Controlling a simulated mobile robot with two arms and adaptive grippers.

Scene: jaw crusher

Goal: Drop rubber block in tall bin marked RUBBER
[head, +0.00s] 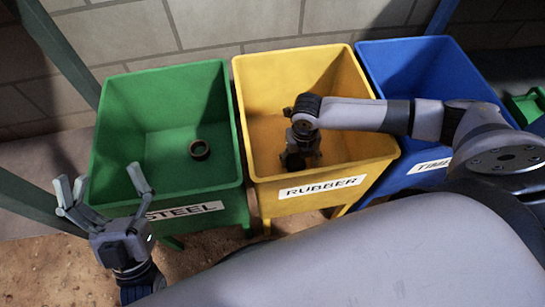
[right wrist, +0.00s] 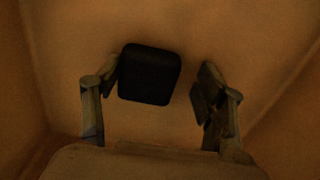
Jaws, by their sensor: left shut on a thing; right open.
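The yellow bin marked RUBBER (head: 325,187) stands in the middle of the row in the head view. My right gripper (head: 300,158) points down inside it, below the rim. In the right wrist view my right gripper (right wrist: 160,100) has its fingers wide apart. A black rubber block (right wrist: 150,74) with rounded corners shows beyond the fingertips, nearer the left finger. A gap separates it from the right finger; I cannot tell whether it touches the left one or rests on the bin floor. My left gripper (head: 105,205) has spread fingers with nothing visible between them, by the green bin's front left corner.
A blue bin (head: 428,165) with a partly hidden label stands on the right. A block wall (head: 215,28) is behind. The yellow bin's walls surround my right gripper.

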